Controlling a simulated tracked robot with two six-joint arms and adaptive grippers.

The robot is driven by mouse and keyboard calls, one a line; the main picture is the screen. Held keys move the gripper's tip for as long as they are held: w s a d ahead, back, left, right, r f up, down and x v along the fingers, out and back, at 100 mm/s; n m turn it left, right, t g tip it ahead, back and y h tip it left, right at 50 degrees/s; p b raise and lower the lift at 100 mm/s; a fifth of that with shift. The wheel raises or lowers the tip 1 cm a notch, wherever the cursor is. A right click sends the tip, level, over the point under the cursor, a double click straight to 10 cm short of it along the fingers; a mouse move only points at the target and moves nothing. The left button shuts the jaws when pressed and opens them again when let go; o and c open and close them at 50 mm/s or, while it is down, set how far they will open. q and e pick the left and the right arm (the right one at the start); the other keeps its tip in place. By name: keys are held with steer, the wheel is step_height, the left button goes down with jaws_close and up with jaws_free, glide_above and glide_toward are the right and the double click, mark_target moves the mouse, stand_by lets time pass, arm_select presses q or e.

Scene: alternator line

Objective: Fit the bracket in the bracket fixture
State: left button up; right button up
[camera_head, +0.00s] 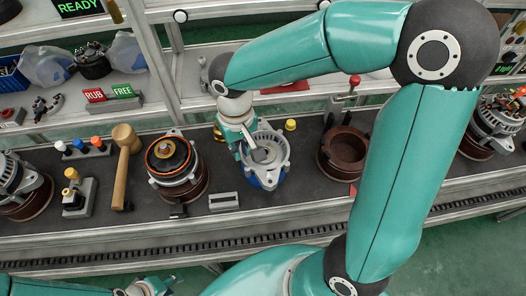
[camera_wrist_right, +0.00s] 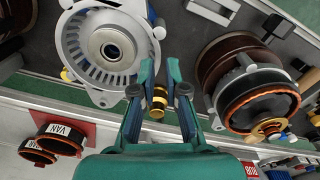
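The bracket, a silver slotted housing (camera_head: 272,143), sits at mid-bench in the head view, over a blue base that I take for the bracket fixture (camera_head: 268,182). In the right wrist view the bracket (camera_wrist_right: 82,56) is at upper left, with its round hub facing the camera and bits of blue (camera_wrist_right: 151,14) at its edge. My right gripper (camera_head: 246,146) is beside the bracket's left rim. In the wrist view its fingers (camera_wrist_right: 160,66) are apart with nothing gripped. My left gripper (camera_head: 150,288) shows only partly at the bottom edge; its fingers are unclear.
A brass piece (camera_wrist_right: 157,107) lies beyond the right fingers. A copper-wound assembly (camera_head: 172,165), a mallet (camera_head: 124,165) and a small grey block (camera_head: 223,201) are to the left. A brown ring-shaped holder (camera_head: 340,155) stands to the right. Shelves run behind the bench.

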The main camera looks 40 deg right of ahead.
mark_target(242, 160)
steer(key=shift+f+p, duration=0.35)
steer(key=shift+f, duration=2.35)
jaws_close()
steer(key=shift+r, duration=0.15)
